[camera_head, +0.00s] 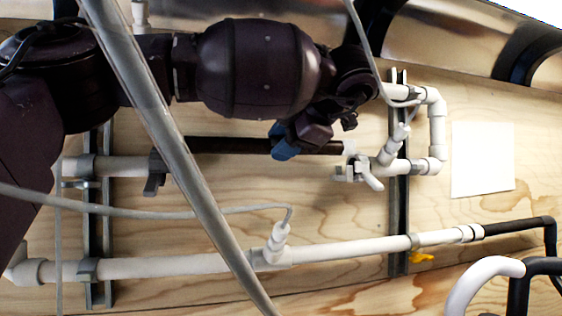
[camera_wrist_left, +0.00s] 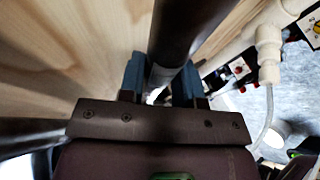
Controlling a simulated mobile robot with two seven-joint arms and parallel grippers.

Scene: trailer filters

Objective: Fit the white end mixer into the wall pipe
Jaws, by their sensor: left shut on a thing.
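My left gripper (camera_head: 286,146) has blue fingertips and is shut on a long dark tube, the mixer (camera_head: 225,146). The mixer lies nearly level in the head view, with a white tip (camera_head: 349,148) at its right end. In the left wrist view the mixer (camera_wrist_left: 182,35) runs between the blue fingers (camera_wrist_left: 160,82). The wall pipe (camera_head: 125,167) is white and has a gap between a grey valve (camera_head: 155,174) on the left and a white valve fitting (camera_head: 368,172) on the right. The mixer appears slightly above this gap. Whether either end touches a fitting cannot be told.
A lower white pipe (camera_head: 175,265) with a cable runs across the wooden wall. Metal rails (camera_head: 398,215) hold the pipes. A grey diagonal bar (camera_head: 190,170) crosses in front. A white sheet (camera_head: 482,158) is on the right. Bare wood shows between the pipes.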

